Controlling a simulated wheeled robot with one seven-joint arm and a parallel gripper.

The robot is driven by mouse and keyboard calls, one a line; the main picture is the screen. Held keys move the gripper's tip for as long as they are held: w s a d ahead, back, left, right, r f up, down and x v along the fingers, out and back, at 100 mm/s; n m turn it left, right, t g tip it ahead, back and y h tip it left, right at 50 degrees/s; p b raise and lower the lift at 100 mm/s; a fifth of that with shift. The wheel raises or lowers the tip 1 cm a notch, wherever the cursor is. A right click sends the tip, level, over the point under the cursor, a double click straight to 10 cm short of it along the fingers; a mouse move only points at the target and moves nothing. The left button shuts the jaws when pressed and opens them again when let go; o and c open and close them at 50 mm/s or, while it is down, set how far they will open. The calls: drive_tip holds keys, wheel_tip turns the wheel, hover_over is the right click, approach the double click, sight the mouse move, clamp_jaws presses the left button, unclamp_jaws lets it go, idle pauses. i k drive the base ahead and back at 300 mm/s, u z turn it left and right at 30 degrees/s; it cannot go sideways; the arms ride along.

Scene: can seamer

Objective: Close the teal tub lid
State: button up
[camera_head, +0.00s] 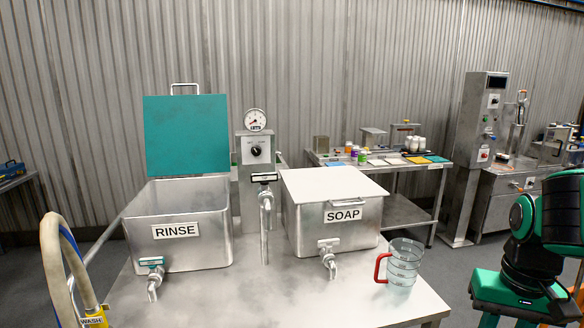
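The teal tub lid (187,134) stands upright, open, at the back of the steel tub labelled RINSE (178,255). A metal handle (185,87) sits on the lid's top edge. The RINSE tub is on the left of the steel table, with a tap (152,274) at its front. My gripper is not in view. Part of my own teal and black body shows at the right edge, well away from the lid.
A SOAP tub (312,240) with its pale lid (330,187) down stands to the right. Between the tubs are a faucet (265,210) and a gauge post (256,150). A red-handled jug (401,264) stands at the table's right. A hose (60,260) curves at front left.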

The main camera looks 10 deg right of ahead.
sight(188, 134)
drive_tip(key=u, duration=2.2)
drive_tip(key=i, duration=4.35)
drive_tip(key=z, duration=1.1)
